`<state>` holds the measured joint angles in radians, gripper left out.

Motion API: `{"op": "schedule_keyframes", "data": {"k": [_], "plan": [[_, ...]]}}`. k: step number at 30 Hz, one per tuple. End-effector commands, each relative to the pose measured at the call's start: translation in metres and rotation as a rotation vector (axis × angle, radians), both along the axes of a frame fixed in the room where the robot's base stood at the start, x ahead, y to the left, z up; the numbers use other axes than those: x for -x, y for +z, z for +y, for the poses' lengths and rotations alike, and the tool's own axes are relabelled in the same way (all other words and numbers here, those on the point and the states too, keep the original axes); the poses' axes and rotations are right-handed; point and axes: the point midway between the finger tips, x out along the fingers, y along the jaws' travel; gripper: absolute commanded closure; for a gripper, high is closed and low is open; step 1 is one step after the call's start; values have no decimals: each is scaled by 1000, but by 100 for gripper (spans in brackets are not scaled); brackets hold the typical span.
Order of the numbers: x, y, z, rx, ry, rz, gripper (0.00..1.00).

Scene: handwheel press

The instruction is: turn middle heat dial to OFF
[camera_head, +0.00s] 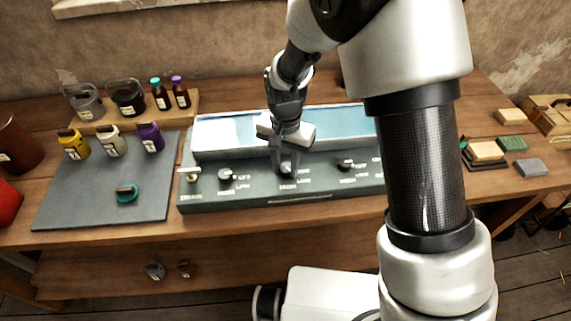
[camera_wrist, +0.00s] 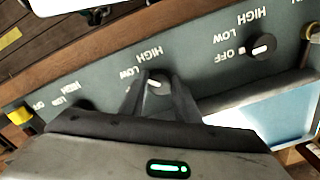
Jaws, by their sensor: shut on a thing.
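The heater unit's dark panel (camera_head: 330,187) carries a row of black heat dials marked HIGH, LOW and OFF. The middle dial (camera_wrist: 157,86) sits between the two fingers of my gripper (camera_wrist: 158,80), which is shut on it. In the head view my gripper (camera_head: 286,165) comes down from above onto the middle dial, which it mostly hides. The dial's white mark shows in the wrist view, but I cannot tell exactly which label it faces. The left dial (camera_head: 225,175) and the right dial (camera_head: 345,164) stand clear on either side.
The pale blue-white basin (camera_head: 225,132) lies behind the panel. A brass drain valve (camera_head: 192,175) sits at its left end. A dark mat (camera_head: 95,207) with several small jars is to the left. Soap-like blocks (camera_head: 486,151) lie to the right. My arm covers the panel's right end.

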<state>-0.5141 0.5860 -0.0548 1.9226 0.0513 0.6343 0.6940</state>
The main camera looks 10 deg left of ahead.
Motion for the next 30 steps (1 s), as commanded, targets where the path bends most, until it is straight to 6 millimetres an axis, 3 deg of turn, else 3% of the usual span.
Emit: {"op": "schedule_keyframes", "data": {"k": [10, 30], "plan": [[0, 0, -1, -1, 121, 0, 94], [-1, 0, -3, 0, 648, -1, 94]]}}
